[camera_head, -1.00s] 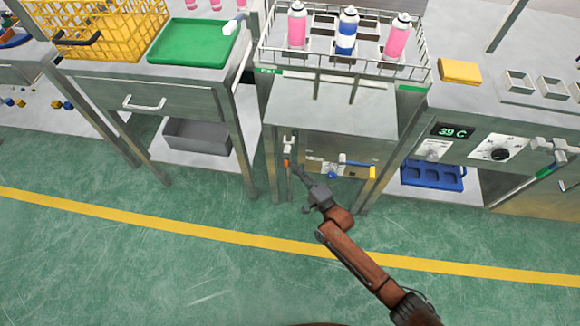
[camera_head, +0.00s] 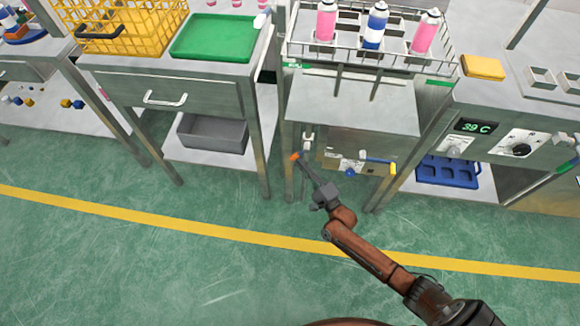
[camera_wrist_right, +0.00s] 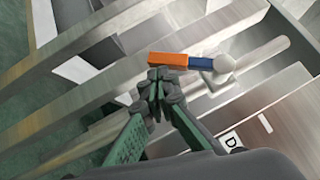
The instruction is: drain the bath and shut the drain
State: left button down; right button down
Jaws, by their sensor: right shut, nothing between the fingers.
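The drain lever has an orange grip (camera_head: 295,157) in the head view, low on the left of the steel front under the can rack. Its white valve body (camera_head: 308,140) is just above and right of it. In the right wrist view the orange grip (camera_wrist_right: 168,59) joins a blue section (camera_wrist_right: 201,63) and a round grey end (camera_wrist_right: 222,66). My right gripper (camera_head: 300,164) is shut and empty, its fingertips (camera_wrist_right: 158,76) right at the lower edge of the orange grip; I cannot tell if they touch. The steel bath (camera_head: 360,104) shows below the rack. My left gripper is not in view.
A blue knob (camera_head: 350,172) and a yellow-ended handle (camera_head: 379,163) sit right of the lever. A wire rack (camera_head: 345,55) with pink and blue cans is above. A 39 C display (camera_head: 476,127) is at right. The green floor (camera_head: 200,265) in front is clear.

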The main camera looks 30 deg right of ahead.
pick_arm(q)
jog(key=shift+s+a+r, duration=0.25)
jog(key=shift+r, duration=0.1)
pick_arm(e)
jog(key=shift+w+a+r, duration=0.25)
jog(key=shift+w+a, duration=0.4)
jog(key=shift+a, duration=0.15)
jog(key=shift+f, duration=0.1)
